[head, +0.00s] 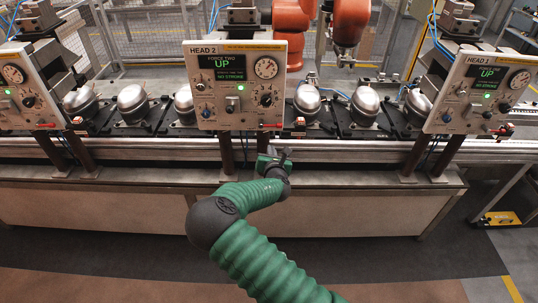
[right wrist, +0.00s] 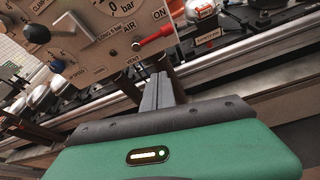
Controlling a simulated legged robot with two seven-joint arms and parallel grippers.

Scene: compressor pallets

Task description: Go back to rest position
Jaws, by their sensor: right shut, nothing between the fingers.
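My right arm, in a green ribbed sleeve, reaches up from the bottom of the head view. Its gripper (head: 277,158) is in front of the workbench edge, just below and right of the HEAD 2 panel (head: 232,100). In the right wrist view the two grey fingers (right wrist: 157,92) are together and hold nothing. They point toward the line, below the panel (right wrist: 105,35), which shows a red lever near the words AIR, ON and VENT. My left gripper is in neither view.
Several silver domed compressors (head: 307,99) sit on the line behind the panels. The HEAD 1 panel (head: 481,92) stands at right, another panel (head: 22,91) at left. Dark posts support the panels. A long metal bench (head: 110,178) runs across. An orange robot arm (head: 347,20) is behind. Floor in front is clear.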

